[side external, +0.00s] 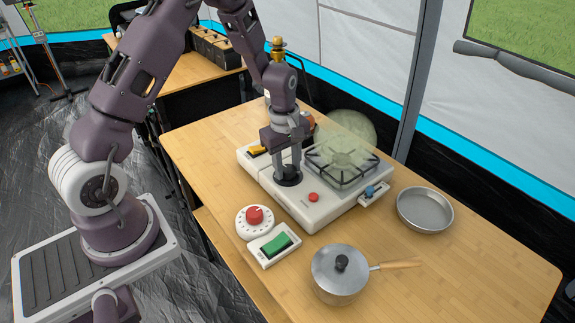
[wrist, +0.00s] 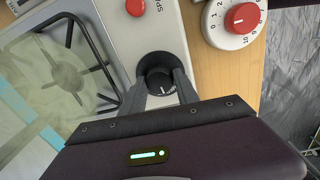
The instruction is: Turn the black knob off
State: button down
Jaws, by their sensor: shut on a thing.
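The black knob (wrist: 160,79) sits on the top panel of the white stove (side external: 325,222), between the burner and the panel's edge. In the side external view the black knob (side external: 288,180) is partly covered by my fingers. My gripper (side external: 288,170) points down from above, with its fingers on either side of the knob. In the wrist view my gripper (wrist: 161,88) is shut on the knob. The knob's marks are too small to read.
A burner grate (side external: 342,162) with a pale translucent haze over it is beside the knob. A red button (side external: 313,197) is close by. A red dial (side external: 255,216), green switch (side external: 275,243), lidded pot (side external: 340,273) and empty pan (side external: 425,209) stand around the stove. The table's right end is clear.

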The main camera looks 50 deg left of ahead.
jog(key=m, duration=0.4)
jog(key=shift+w+m, duration=0.1)
jog(key=shift+m, duration=0.3)
jog(key=m, duration=0.4)
jog(key=shift+a+m, duration=0.1)
jog(key=shift+m, duration=0.2)
jog(key=m, duration=0.5)
jog(key=shift+h, duration=0.3)
jog(key=shift+w+m+g, duration=0.1)
jog(key=shift+m+g, duration=0.2)
jog(key=shift+m, duration=2.1)
jog(key=c, duration=0.9)
grip_release()
jog(key=shift+r, duration=0.1)
